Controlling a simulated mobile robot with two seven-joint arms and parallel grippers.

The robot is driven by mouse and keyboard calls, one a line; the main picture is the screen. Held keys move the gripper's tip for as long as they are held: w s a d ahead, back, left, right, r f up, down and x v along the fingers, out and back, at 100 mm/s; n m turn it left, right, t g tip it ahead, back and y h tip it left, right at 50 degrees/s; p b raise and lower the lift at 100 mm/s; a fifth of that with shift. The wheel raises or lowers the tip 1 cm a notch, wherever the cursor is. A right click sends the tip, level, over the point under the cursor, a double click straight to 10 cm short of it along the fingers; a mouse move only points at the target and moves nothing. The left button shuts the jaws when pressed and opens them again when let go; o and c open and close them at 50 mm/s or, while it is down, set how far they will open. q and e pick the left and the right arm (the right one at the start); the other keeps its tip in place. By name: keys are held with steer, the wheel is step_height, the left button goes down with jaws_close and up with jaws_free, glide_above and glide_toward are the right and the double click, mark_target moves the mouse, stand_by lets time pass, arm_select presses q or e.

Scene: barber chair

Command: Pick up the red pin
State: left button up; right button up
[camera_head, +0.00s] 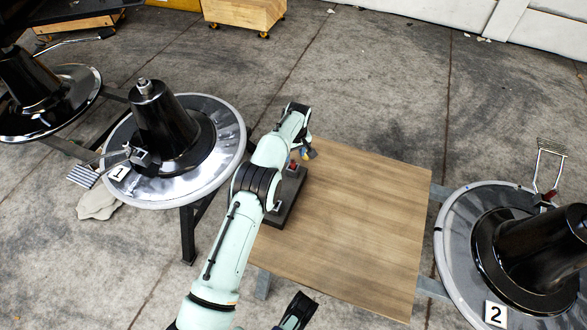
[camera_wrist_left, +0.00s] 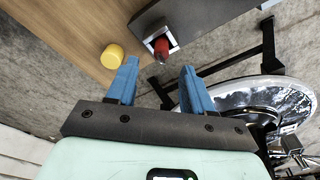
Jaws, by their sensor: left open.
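The red pin (camera_head: 292,167) sits in a dark block (camera_head: 288,207) at the left edge of the wooden board, partly hidden by my left arm in the head view. In the left wrist view the red pin (camera_wrist_left: 163,48) stands in a pale square fitting at the end of the dark block (camera_wrist_left: 200,18). My left gripper (camera_wrist_left: 160,72) is open, its blue fingers spread on either side of the pin's line, with the pin just beyond the fingertips and apart from them. A dark part at the bottom of the head view seems to be my right gripper (camera_head: 297,312); its fingers are not clear.
A yellow cylinder (camera_wrist_left: 112,57) lies near the board's edge, close to the left finger in the wrist view. The wooden board (camera_head: 365,225) is otherwise mostly bare. Round chair bases numbered 1 (camera_head: 225,165) and 2 (camera_head: 455,235) stand at either side.

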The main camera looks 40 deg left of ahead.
mark_target(293, 162)
arm_select(q)
step_height(293, 162, down, 5)
steer(key=shift+a+f+b, duration=0.15)
steer(key=shift+f+b, duration=0.05)
steer(key=shift+b, duration=0.3)
steer(key=shift+r, duration=0.1)
jaws_close()
